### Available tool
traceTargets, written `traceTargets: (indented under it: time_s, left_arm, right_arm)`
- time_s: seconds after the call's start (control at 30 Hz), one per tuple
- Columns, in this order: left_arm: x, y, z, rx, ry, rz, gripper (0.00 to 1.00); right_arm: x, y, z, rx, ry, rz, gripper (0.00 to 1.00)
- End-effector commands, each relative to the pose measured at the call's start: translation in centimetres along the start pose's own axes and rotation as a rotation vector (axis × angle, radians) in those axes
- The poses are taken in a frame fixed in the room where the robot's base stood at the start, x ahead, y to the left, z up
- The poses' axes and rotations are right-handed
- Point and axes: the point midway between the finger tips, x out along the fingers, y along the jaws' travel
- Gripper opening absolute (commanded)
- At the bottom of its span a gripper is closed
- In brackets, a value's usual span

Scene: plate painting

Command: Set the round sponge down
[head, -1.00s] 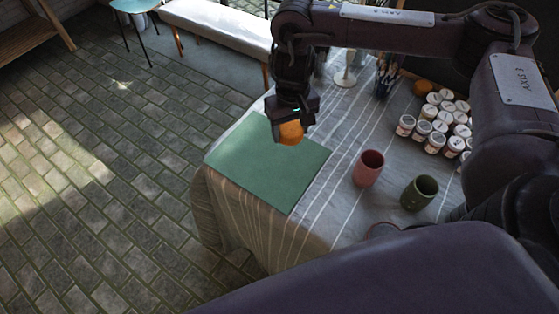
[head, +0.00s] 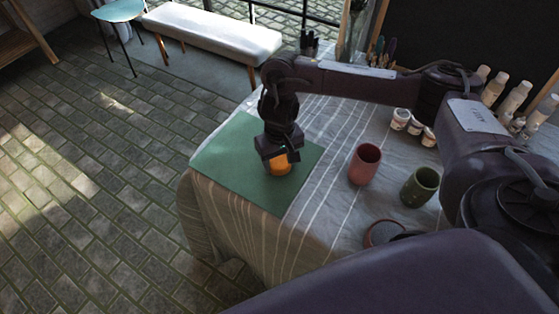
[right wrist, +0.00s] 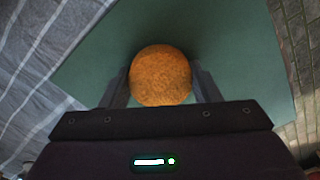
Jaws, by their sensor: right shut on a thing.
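The round orange sponge (head: 279,165) is at my right gripper (head: 279,160), over the green mat (head: 235,168) on the table. The right wrist view shows the sponge (right wrist: 160,76) between the two dark fingers of my right gripper (right wrist: 160,88), which is shut on it. The sponge looks at or very close to the mat; I cannot tell if it touches. The gripper covers the sponge's upper side in the head view. My left gripper is not in view.
A red cup (head: 364,164) and a dark green cup (head: 420,187) stand right of the mat. Several white-lidded jars (head: 401,119) and bottles (head: 494,88) stand farther back. Bare striped cloth (head: 325,205) lies between mat and cups.

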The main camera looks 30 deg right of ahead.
Motion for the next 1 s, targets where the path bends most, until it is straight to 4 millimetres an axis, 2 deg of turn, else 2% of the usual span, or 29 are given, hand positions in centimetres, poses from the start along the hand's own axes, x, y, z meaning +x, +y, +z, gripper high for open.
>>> traceTargets:
  time_s: [0.23, 0.27, 0.4, 0.73, 0.87, 1.0]
  left_arm:
    - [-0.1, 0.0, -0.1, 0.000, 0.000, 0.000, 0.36]
    - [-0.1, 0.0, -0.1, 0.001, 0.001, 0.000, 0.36]
    - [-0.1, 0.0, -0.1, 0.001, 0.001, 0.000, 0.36]
    - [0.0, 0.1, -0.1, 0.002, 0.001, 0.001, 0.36]
    - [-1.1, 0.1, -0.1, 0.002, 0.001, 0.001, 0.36]
    - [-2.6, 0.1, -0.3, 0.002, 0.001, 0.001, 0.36]
  right_arm:
    - [0.3, 0.0, 0.0, 0.000, -0.001, 0.000, 0.38]
    - [0.2, 0.0, 0.0, -0.001, -0.001, -0.001, 0.60]
    - [0.2, 0.0, 0.0, -0.001, -0.001, 0.000, 0.78]
    - [0.0, 0.0, 0.0, 0.000, 0.001, 0.000, 0.78]
    - [-2.0, 0.0, -0.1, -0.002, 0.004, 0.000, 0.78]
    - [-5.2, 0.0, -0.2, -0.003, 0.006, 0.000, 0.78]
